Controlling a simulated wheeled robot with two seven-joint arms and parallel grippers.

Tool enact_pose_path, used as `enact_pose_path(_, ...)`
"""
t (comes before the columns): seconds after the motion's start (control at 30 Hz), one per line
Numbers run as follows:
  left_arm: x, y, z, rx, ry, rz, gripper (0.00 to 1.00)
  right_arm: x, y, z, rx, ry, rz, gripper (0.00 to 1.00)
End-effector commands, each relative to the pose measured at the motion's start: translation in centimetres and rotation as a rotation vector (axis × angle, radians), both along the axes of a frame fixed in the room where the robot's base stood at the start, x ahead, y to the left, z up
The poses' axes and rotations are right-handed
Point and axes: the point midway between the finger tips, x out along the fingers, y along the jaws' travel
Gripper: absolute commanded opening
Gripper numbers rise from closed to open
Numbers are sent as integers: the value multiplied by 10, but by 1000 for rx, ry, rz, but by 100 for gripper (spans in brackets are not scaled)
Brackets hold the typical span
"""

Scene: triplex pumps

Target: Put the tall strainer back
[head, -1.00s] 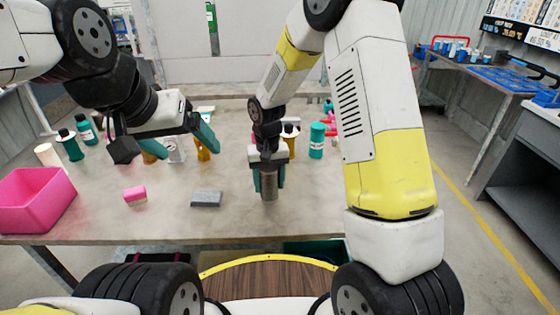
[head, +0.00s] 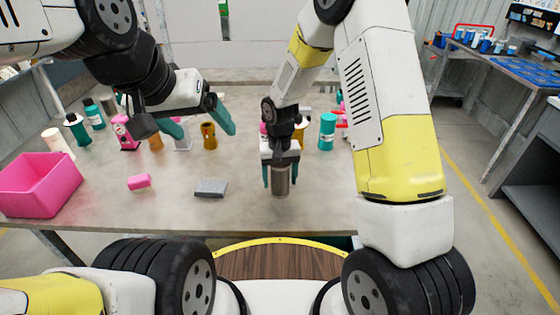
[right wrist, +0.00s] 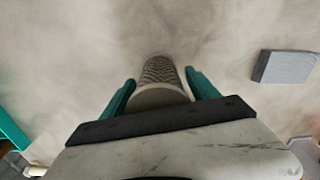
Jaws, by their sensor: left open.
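The tall strainer (head: 281,183) is a grey metal mesh cylinder, upright near the middle front of the table. My right gripper (head: 281,177) is around it from above, with one teal finger on each side. In the right wrist view the strainer (right wrist: 160,78) sits between the two fingers, its patterned body pointing away from the palm. I cannot tell whether its lower end touches the table. My left gripper (head: 200,122) is open and empty, above the left part of the table.
A pink bin (head: 42,184) stands at the table's left edge. A pink block (head: 139,182) and a grey block (head: 210,188) lie left of the strainer. A teal container (head: 327,132) and several bottles and yellow parts stand behind. The table front around the blocks is clear.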

Motion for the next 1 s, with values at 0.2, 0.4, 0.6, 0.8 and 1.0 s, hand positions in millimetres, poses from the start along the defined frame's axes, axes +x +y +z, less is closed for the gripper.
enact_pose_path(0.2,0,0,0,0,0,0,85,0,0,0,0,0,0,77)
enact_pose_path(0.4,0,0,0,0,0,0,85,1,0,5,0,-2,0,77)
enact_pose_path(0.6,0,0,0,0,0,0,85,1,0,37,2,-5,-1,77)
enact_pose_path(0.8,0,0,0,0,0,0,85,2,1,81,2,-7,0,77)
enact_pose_path(1.0,0,0,0,0,0,0,85,1,0,112,1,-3,-1,77)
